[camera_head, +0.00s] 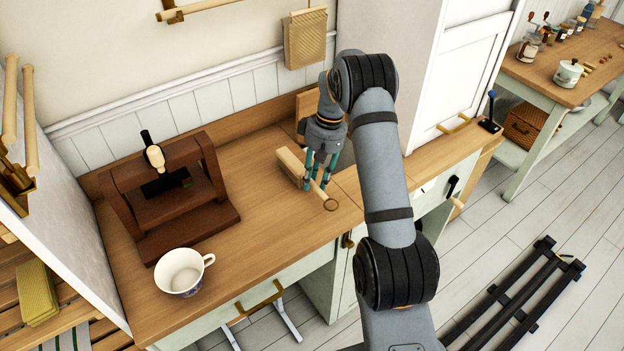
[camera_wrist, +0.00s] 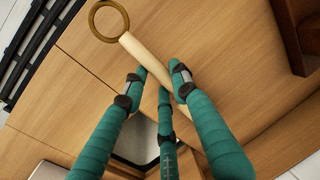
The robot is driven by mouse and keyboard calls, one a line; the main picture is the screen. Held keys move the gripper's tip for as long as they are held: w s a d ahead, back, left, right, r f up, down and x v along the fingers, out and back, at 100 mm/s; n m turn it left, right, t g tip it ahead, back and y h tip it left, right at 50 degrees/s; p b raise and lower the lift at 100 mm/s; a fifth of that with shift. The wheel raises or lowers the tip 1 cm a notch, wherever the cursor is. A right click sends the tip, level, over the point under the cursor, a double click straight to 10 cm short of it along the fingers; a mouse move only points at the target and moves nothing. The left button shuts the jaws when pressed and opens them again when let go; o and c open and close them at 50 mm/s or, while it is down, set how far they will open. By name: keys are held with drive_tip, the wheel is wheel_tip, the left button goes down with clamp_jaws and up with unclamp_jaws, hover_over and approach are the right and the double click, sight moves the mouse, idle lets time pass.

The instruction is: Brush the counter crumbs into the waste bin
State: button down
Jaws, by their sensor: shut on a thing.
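A wooden hand brush (camera_head: 291,166) with a pale handle and a ring at its end is at the counter (camera_head: 255,215), ring toward the front edge. My gripper (camera_head: 319,180) points down with its teal fingers around the brush handle and is shut on it. In the wrist view the handle (camera_wrist: 142,52) runs between the fingers of my gripper (camera_wrist: 160,88), with the ring (camera_wrist: 110,20) beyond. The brush head is hidden there. I cannot tell whether the brush touches the counter. I cannot make out crumbs or a waste bin.
A dark wooden press (camera_head: 225,214) and a white cup (camera_head: 182,271) stand on the counter's left part. A tall white cabinet (camera_head: 465,65) rises to the right. In the wrist view a pale rounded shape (camera_wrist: 135,140) lies partly behind the fingers. Counter between cup and brush is clear.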

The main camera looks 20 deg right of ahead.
drive_tip(key=shift+w+d+r+p, duration=0.1)
drive_tip(key=shift+w+d+p, duration=0.35)
drive_tip(key=shift+d, duration=0.7)
drive_tip(key=shift+w+d+f+p, duration=0.1)
drive_tip(key=shift+w+d+p, duration=0.4)
drive_tip(key=shift+d, duration=0.6)
drive_tip(key=shift+w+d+r+p, duration=0.1)
drive_tip(key=shift+w+d+p, duration=0.15)
drive_tip(key=shift+d+p, duration=0.65)
drive_tip(key=shift+w+d, duration=0.15)
drive_tip(key=shift+d, duration=0.35)
drive_tip(key=shift+w+d, duration=0.15)
drive_tip(key=shift+d, duration=0.35)
wheel_tip(320, 180, up, 7)
drive_tip(key=p, duration=0.4)
drive_tip(key=shift+p, duration=0.4)
